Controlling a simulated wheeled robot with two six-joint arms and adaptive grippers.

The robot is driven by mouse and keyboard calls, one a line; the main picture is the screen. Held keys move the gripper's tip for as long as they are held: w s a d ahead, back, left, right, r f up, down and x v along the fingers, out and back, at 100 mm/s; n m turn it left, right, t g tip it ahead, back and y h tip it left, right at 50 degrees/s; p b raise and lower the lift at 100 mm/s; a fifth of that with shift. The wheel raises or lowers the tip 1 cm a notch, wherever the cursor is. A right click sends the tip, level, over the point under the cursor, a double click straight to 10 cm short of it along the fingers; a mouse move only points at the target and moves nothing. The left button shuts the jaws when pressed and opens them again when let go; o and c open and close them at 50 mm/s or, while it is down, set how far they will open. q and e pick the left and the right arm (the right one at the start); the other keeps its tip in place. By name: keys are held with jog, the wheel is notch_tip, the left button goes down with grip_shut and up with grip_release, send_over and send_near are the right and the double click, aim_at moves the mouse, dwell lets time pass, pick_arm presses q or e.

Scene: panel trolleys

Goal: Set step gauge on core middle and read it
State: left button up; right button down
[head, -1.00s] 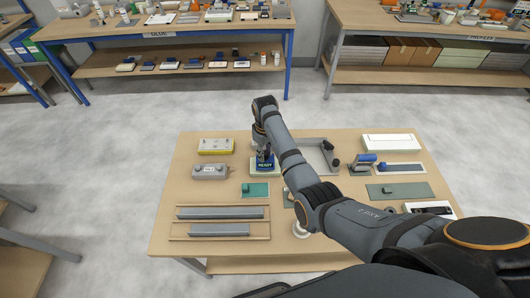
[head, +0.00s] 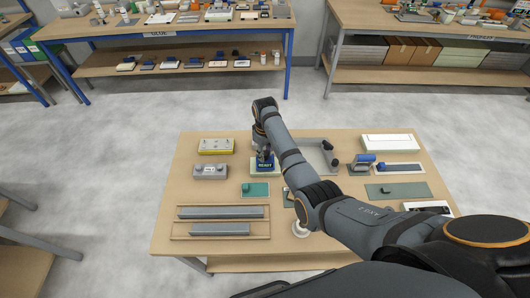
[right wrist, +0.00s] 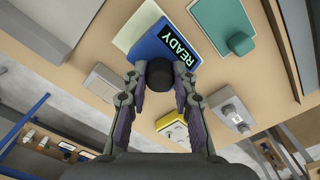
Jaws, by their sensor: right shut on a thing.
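A blue gauge (head: 264,164) with a black READY display stands on a pale cream plate (head: 253,174) near the middle of the wooden table. In the right wrist view the blue gauge (right wrist: 168,46) overlaps the cream plate (right wrist: 127,37). My right gripper (right wrist: 160,76) is shut on the round black knob of the gauge, with one finger on each side. In the head view my right gripper (head: 262,148) is above the gauge, reaching down. Whether the gauge presses fully on the plate cannot be told. My left gripper is not in view.
The table (head: 163,215) also holds a green plate (head: 255,189), a grey box (head: 210,171), a yellow-based box (head: 216,146), a wooden rack with grey bars (head: 222,212) and a blue-handled tool (head: 362,162). Shelved benches stand behind, across clear floor.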

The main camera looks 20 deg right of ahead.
jog(key=shift+r, duration=0.1)
jog(key=shift+f, duration=0.75)
dwell(0.5)
jog(key=c, duration=1)
grip_release()
